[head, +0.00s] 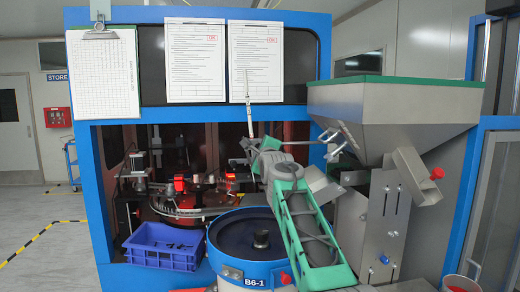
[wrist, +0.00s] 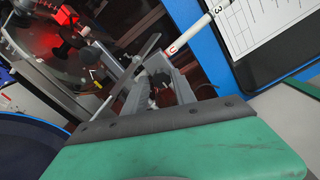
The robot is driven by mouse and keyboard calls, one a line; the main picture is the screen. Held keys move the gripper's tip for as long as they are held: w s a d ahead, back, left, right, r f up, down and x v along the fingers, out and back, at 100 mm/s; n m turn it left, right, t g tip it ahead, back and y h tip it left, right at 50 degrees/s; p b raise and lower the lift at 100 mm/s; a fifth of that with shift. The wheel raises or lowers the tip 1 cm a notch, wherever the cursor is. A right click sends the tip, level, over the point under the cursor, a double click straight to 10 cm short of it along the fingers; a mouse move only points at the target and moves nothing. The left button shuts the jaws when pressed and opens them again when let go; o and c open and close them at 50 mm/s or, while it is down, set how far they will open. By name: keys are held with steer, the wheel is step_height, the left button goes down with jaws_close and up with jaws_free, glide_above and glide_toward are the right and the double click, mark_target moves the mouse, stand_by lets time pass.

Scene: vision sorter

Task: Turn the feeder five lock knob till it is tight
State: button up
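No knob in view carries a readable feeder five label. A red knob (head: 437,173) sits on the hopper's chute. A blue knob (head: 384,260) is on the grey stand below it. Another red knob (head: 285,278) is on the rim of the round blue bowl marked B6-1 (head: 222,242), which has a dark centre knob (head: 261,239). My gripper (head: 256,147) is raised above and behind the bowl, apart from these knobs.
The sorter's rotary table (head: 185,209) is inside the blue-framed cabinet, behind my gripper. A blue crate (head: 165,259) with dark parts stands left of the bowl. A grey hopper (head: 395,118) with green rim overhangs on the right. Floor at far left is open.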

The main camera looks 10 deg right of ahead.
steer(key=shift+s+r, duration=0.1)
steer(key=s+b, duration=0.4)
steer(key=s, duration=0.3)
steer(key=shift+s, duration=0.25)
